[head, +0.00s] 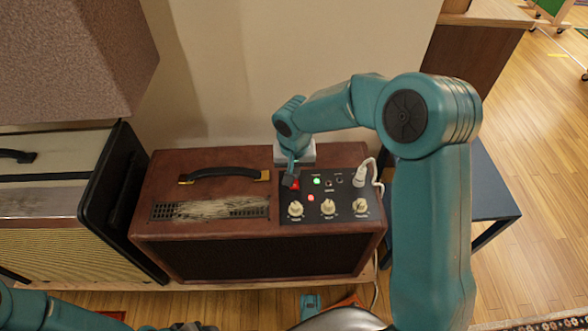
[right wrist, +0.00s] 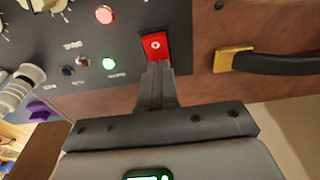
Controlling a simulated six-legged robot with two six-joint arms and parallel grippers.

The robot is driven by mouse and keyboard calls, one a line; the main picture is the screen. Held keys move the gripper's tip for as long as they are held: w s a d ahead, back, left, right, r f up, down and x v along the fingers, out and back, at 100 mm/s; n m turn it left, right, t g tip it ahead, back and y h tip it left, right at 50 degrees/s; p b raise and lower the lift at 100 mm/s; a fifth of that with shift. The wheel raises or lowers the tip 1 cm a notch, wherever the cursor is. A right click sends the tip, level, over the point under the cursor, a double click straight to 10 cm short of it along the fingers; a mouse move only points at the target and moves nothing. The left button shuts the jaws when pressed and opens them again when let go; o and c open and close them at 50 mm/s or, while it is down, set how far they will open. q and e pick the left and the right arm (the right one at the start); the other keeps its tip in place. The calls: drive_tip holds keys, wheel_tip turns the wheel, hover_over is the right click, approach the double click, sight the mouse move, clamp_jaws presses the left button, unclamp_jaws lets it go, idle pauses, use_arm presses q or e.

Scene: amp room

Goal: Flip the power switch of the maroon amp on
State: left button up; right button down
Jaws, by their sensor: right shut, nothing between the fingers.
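The maroon amp (head: 225,238) stands on a low wooden board against the wall, its black control panel (head: 337,188) at the top right. Its red power switch (head: 295,184) is at the panel's far left edge and also shows in the right wrist view (right wrist: 154,43). A green light (head: 317,181) and a red light (head: 310,198) glow near it. My right gripper (head: 290,181) points down at the switch. In the right wrist view its closed fingers (right wrist: 158,72) hold nothing, and their tips overlap the switch's lower edge; contact is unclear. My left gripper is out of view.
Cream knobs (head: 330,207) line the panel's front. A white plug (head: 359,178) with a cable rises at its right. A black handle (head: 222,173) lies left of the switch. A cream amp (head: 55,225) stands at left, a dark table (head: 480,185) at right.

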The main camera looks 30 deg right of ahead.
sight(295, 184)
drive_tip(key=shift+s+a+f, duration=0.25)
drive_tip(key=shift+s, duration=0.35)
drive_tip(key=shift+s+a+r, duration=0.1)
drive_tip(key=shift+s+r, duration=0.1)
drive_tip(key=shift+w+r, duration=0.1)
drive_tip(key=shift+r, duration=0.3)
drive_tip(key=r+p, duration=0.2)
drive_tip(key=r, duration=0.1)
drive_tip(key=r+p, duration=0.1)
drive_tip(key=shift+s+a+r, duration=0.1)
drive_tip(key=shift+s+r, duration=0.15)
drive_tip(key=shift+s, duration=0.05)
wheel_tip(295, 184, up, 9)
drive_tip(key=s+p, duration=0.1)
drive_tip(key=p, duration=0.1)
drive_tip(key=shift+a+f, duration=0.15)
drive_tip(key=shift+a, duration=0.1)
